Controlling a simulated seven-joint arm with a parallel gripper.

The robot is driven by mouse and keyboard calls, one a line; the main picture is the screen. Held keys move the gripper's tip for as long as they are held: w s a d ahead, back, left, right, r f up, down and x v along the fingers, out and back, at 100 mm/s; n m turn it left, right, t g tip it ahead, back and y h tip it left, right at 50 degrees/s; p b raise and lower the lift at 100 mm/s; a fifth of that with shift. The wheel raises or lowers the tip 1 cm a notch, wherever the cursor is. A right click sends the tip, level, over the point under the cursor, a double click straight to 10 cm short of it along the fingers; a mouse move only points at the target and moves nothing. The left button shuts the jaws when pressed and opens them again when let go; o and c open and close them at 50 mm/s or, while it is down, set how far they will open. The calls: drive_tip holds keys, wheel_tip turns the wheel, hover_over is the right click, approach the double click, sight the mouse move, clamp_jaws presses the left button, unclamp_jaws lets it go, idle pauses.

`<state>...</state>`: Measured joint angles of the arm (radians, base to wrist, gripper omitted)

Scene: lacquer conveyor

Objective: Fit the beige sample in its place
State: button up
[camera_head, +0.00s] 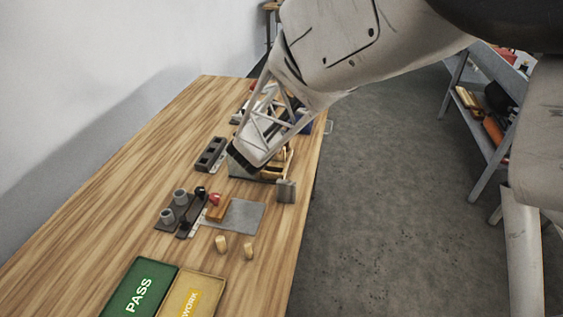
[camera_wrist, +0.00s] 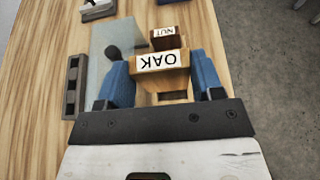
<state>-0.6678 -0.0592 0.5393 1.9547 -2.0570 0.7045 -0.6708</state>
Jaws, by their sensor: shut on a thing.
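My gripper (camera_wrist: 162,82) has blue fingers, which are shut on a beige-tan block with a white label reading OAK (camera_wrist: 160,62), upside down in the wrist view. Below the block, the wood of the table shows between the fingers. Behind it stands a darker brown block (camera_wrist: 164,43) whose label shows NUT. In the head view my gripper (camera_head: 268,168) is low over the table's right side, and the held block is mostly hidden by it. I cannot tell whether the held block touches anything beneath, and no seat for it is clearly visible.
A dark slotted rack (camera_head: 210,155) lies left of my gripper. A grey plate (camera_head: 245,216), a dark holder with grey cylinders (camera_head: 170,222) and two small beige cylinders (camera_head: 222,244) lie nearer. Green PASS (camera_head: 143,285) and yellow trays (camera_head: 200,285) are in front. The table's left side is clear.

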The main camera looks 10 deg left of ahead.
drive_tip(key=shift+f, duration=0.1)
hover_over(272, 172)
drive_tip(key=shift+f, duration=3.05)
drive_tip(key=shift+f, duration=1.9)
drive_tip(key=shift+f, duration=0.1)
drive_tip(key=o, duration=0.6)
drive_tip(key=shift+o, duration=0.2)
